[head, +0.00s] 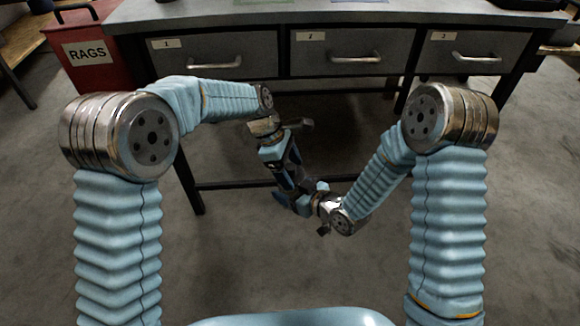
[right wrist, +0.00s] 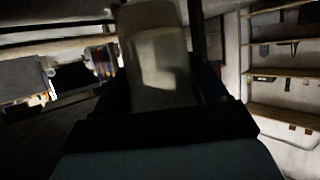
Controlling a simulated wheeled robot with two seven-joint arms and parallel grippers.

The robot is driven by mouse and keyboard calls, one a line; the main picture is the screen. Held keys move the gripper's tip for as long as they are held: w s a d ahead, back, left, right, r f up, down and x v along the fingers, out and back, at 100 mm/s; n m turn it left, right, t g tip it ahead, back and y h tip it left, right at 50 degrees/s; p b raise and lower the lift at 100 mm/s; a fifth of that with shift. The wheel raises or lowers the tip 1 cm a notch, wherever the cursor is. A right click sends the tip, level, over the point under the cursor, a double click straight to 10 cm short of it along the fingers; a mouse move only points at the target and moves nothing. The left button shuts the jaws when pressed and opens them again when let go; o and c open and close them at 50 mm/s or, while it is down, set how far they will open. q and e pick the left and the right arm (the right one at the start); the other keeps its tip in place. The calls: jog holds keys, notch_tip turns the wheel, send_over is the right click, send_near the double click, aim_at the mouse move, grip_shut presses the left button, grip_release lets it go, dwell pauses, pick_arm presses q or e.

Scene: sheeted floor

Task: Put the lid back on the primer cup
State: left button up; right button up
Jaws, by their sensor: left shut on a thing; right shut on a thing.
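My left gripper (head: 291,172) points down and to the right in the middle of the head view, in front of the bench. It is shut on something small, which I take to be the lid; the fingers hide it. My right gripper (head: 296,192) comes in from the lower right, and its fingers are close to the left ones. In the right wrist view a pale, rounded, cup-like thing, the primer cup (right wrist: 155,65), stands between its dark fingers, and the gripper is shut on it. I cannot make out the cup in the head view or tell whether lid and cup touch.
A grey bench with numbered drawers (head: 343,52) stands ahead, with open space beneath. A red bin labelled RAGS (head: 88,54) stands at its left. Concrete floor (head: 265,265) lies clear below the grippers. Shelves (right wrist: 285,82) show at the right of the right wrist view.

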pick_arm(q)
jog(key=shift+f, duration=0.45)
jog(key=o, duration=0.9)
jog(key=v, duration=1.2)
jog(key=shift+f, duration=0.1)
